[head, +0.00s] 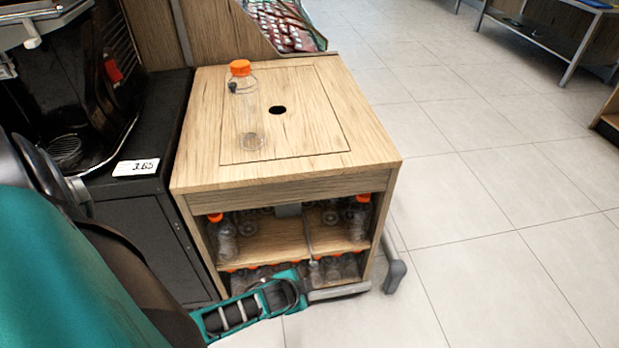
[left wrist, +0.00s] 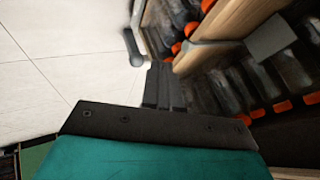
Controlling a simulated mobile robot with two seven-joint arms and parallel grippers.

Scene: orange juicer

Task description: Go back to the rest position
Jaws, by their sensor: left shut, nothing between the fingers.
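My left arm comes in from the left in the head view. Its gripper (head: 296,290) is low in front of the wooden cabinet (head: 185,180), by the lower shelf of bottles. In the left wrist view the left gripper's dark fingers (left wrist: 164,86) are together, with nothing seen between them. A clear bottle (head: 247,115) with an orange cap stands upright on the cabinet top. My right gripper is in neither view.
Several orange-capped bottles (head: 226,238) fill the cabinet shelves. A grey rail with a rounded end (head: 395,277) juts out at the front right. A black juicer (head: 95,75) stands left on a dark cabinet (head: 155,235). Tiled floor (head: 490,230) is clear on the right.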

